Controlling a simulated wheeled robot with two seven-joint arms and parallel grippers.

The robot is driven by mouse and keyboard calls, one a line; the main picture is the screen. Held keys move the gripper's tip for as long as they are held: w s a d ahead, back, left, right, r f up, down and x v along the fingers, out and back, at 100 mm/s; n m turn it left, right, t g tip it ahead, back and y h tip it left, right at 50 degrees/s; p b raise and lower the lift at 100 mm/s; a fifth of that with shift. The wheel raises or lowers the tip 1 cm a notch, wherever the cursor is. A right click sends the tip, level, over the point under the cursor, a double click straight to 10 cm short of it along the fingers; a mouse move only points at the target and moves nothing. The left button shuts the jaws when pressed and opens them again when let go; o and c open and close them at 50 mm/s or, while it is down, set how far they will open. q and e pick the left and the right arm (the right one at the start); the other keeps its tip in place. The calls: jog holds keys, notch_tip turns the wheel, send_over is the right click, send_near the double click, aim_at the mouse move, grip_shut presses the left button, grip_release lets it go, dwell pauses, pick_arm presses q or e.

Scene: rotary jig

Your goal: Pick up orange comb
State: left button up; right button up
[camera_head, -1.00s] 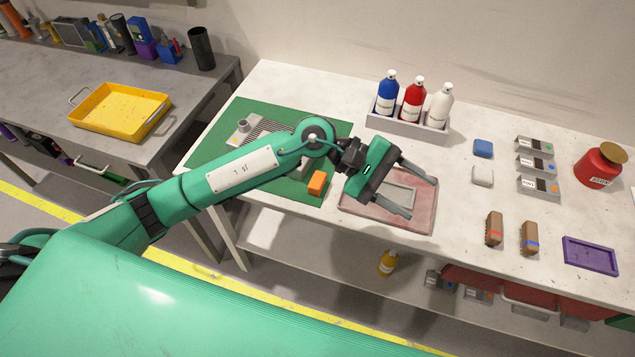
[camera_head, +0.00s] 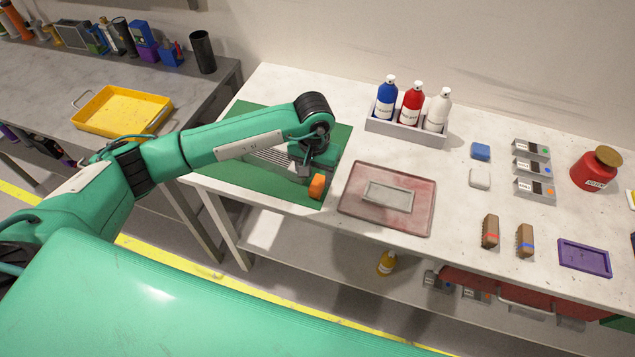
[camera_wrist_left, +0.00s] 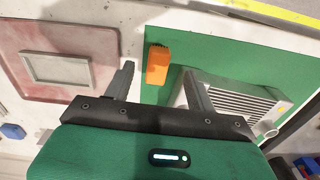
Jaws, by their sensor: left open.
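The orange comb (camera_head: 317,187) is a small orange block at the front right edge of the green mat. It also shows in the left wrist view (camera_wrist_left: 157,63), lying between the lines of my two fingers. My left gripper (camera_head: 314,168) is over the mat just behind the comb and points down. In the wrist view my left gripper (camera_wrist_left: 160,72) is open, with one finger on each side of the comb and nothing held. Its fingertips are mostly hidden in the head view. My right gripper is not in view.
A ribbed grey fixture (camera_wrist_left: 240,103) on the green mat (camera_head: 222,160) is close beside one finger. A reddish tray (camera_head: 418,212) with a grey plate lies to the right. Bottles in a rack (camera_head: 405,130) stand behind.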

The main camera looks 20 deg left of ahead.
aim_at(315, 188)
pick_arm(q)
jog(key=shift+f, duration=0.85)
jog(key=shift+f+p, duration=0.4)
jog(key=shift+p, duration=0.2)
notch_tip(315, 188, down, 3)
jog(key=shift+w+f+p, duration=0.1)
jog(key=shift+f+p, duration=0.05)
jog(key=shift+p, duration=0.85)
jog(key=shift+f, duration=0.65)
jog(key=c, duration=1.1)
jog(key=shift+o, duration=0.2)
